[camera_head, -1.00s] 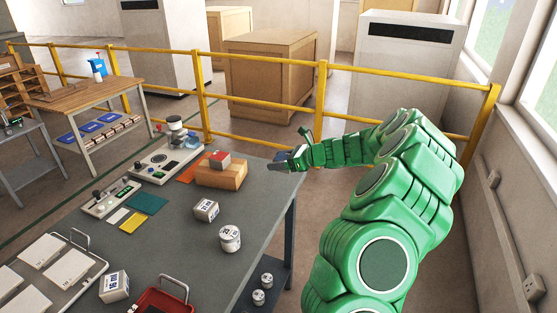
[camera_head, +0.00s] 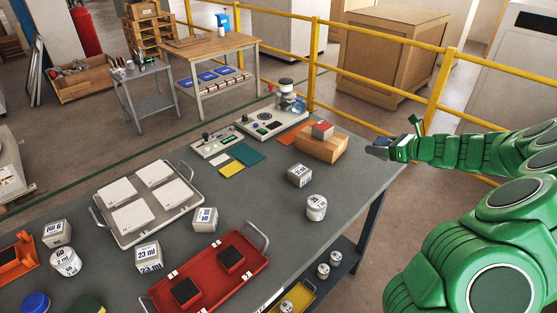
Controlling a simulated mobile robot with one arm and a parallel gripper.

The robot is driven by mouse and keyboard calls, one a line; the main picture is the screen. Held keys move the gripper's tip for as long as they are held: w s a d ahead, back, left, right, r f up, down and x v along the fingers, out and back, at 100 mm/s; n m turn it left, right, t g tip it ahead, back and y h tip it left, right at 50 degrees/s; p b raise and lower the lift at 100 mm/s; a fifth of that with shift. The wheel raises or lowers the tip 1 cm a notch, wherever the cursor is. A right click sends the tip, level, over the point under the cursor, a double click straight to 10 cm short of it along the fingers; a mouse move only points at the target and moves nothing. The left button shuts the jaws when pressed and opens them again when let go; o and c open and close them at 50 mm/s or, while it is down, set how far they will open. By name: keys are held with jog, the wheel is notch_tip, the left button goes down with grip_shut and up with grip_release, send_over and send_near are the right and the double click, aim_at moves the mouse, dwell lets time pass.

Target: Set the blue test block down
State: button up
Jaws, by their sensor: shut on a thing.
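My green arm reaches in from the right, and my gripper (camera_head: 382,148) is at its tip, just off the far right corner of the grey table (camera_head: 345,190). It is shut on a small dark bluish piece, the blue test block (camera_head: 376,151), seen small and partly hidden by the jaws. The held piece is near the table edge, to the right of a tan box (camera_head: 322,147). I cannot tell its exact height over the table.
A red-and-grey block (camera_head: 322,130) sits on the tan box. Labelled blocks (camera_head: 299,175), a round weight (camera_head: 316,208), a tray of white tiles (camera_head: 165,222) and a red tray (camera_head: 200,285) occupy the table. Yellow railing (camera_head: 437,90) stands behind. Bare tabletop lies around the middle.

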jog(key=s+a+r+n+g+y, duration=0.1)
jog(key=s+a+n+g+y, duration=0.1)
jog(key=a, duration=1.6)
jog(key=s+a+n+g+y, duration=0.1)
jog(key=a+n+g, duration=0.1)
jog(key=a, duration=1.6)
send_over(256, 162)
jog(key=s, duration=0.2)
jog(key=shift+n+g, duration=0.3)
jog(key=f, duration=0.8)
jog(key=shift+w+d+f, duration=0.1)
jog(key=shift+w+d, duration=0.05)
jog(key=shift+w, duration=0.05)
jog(key=shift+w+f, duration=0.55)
jog(key=shift+f, duration=0.05)
jog(key=shift+w+a+f, duration=0.2)
jog(key=shift+f, duration=1.5)
jog(key=shift+f, duration=0.4)
